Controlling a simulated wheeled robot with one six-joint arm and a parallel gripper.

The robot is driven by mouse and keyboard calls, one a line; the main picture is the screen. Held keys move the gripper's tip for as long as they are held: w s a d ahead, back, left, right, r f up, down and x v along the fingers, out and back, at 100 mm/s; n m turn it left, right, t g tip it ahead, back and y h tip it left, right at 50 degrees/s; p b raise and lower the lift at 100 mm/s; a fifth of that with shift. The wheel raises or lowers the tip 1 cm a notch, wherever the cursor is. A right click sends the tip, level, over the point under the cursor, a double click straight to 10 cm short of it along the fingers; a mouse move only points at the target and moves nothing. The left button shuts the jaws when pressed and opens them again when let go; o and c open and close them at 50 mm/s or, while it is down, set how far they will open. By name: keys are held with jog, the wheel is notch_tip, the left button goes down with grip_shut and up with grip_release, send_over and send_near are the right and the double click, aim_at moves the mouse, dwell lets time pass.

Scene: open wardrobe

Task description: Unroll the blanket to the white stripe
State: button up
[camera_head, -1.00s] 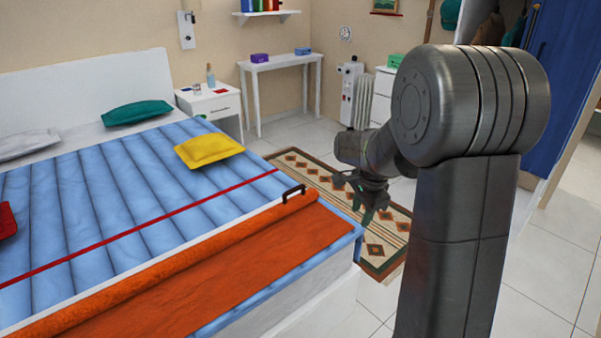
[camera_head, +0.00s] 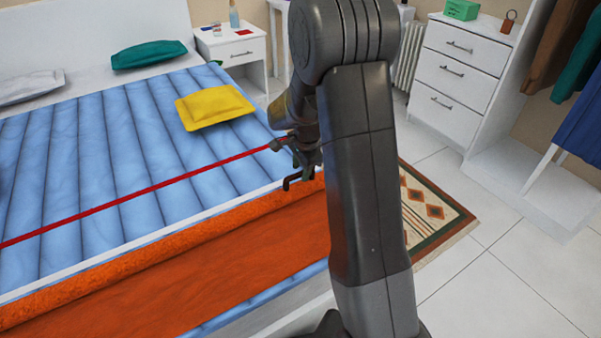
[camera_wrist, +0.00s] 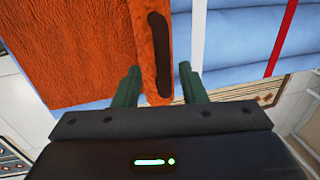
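The orange blanket (camera_head: 210,275) lies flat along the near edge of the bed, its far edge a thick roll (camera_head: 150,254). The white stripe (camera_head: 120,249) runs just beyond the roll. In the wrist view the stripe (camera_wrist: 198,35) is right of the roll (camera_wrist: 142,50), with a narrow blue gap between. A black handle (camera_head: 300,180) is at the roll's right end; it also shows in the wrist view (camera_wrist: 160,55). My gripper (camera_head: 282,142) is near the handle. In the wrist view my gripper (camera_wrist: 158,80) is open, fingers apart on either side of the handle's near end. Contact cannot be told.
A red stripe (camera_head: 150,190) crosses the blue quilt farther up the bed. A yellow pillow (camera_head: 214,106) and a teal pillow (camera_head: 148,55) lie beyond it. A white nightstand (camera_head: 236,50) stands behind; a white drawer unit (camera_head: 457,85) is at right.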

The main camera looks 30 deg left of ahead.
jog(key=shift+w+a+f, duration=0.25)
jog(key=shift+a+f, duration=0.05)
jog(key=shift+f, duration=0.3)
jog(key=shift+s, duration=0.1)
grip_shut()
jog(key=w+a+p, duration=0.2)
jog(key=w+a, duration=0.2)
jog(key=a, duration=0.3)
jog(key=shift+a, duration=0.25)
grip_release()
